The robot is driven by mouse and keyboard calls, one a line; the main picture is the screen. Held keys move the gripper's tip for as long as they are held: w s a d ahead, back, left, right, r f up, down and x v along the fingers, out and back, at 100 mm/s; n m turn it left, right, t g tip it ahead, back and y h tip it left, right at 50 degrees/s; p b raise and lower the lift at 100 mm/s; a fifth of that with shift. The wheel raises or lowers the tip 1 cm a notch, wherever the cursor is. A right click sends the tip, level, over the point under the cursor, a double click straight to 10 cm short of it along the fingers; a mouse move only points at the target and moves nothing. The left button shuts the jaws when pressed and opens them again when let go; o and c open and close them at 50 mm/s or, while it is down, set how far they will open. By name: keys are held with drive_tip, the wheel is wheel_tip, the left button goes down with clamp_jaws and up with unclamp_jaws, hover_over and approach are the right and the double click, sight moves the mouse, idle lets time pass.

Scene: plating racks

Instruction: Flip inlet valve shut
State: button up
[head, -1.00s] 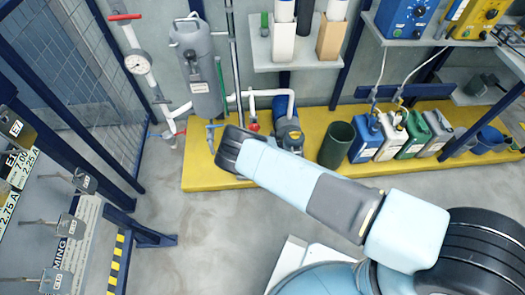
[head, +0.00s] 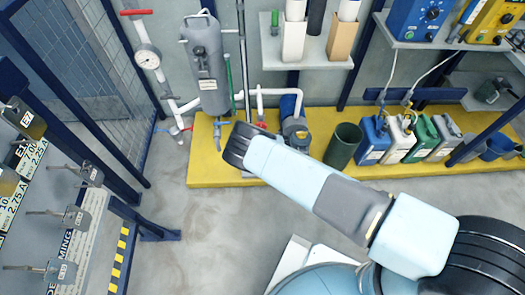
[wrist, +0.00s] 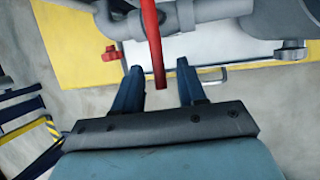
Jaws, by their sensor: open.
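A red lever handle (wrist: 155,45) stands out from a grey pipe (wrist: 195,12) in the wrist view. Its lower end reaches down between the fingers of my gripper (wrist: 158,72), which is open, with a gap visible on each side of the lever. No label shows whether this is the inlet valve. In the head view, my arm's dark wrist end (head: 238,145) hangs in front of the yellow platform, and the fingers are hidden. A horizontal red handle (head: 136,12) tops the pipe with the gauge, and a smaller red handle (head: 182,129) sits lower on it.
A grey tank (head: 206,65) stands left of my wrist. A blue pump (head: 293,125), green bin (head: 343,145) and several jugs line the yellow platform (head: 215,175). A red knob (wrist: 110,53) is left of my fingers. A rack (head: 75,215) stands at left; the floor between is clear.

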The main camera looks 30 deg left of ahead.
drive_tip(key=shift+r, duration=0.1)
drive_tip(key=v, duration=1.3)
drive_tip(key=shift+r, duration=0.2)
drive_tip(key=shift+d, duration=0.15)
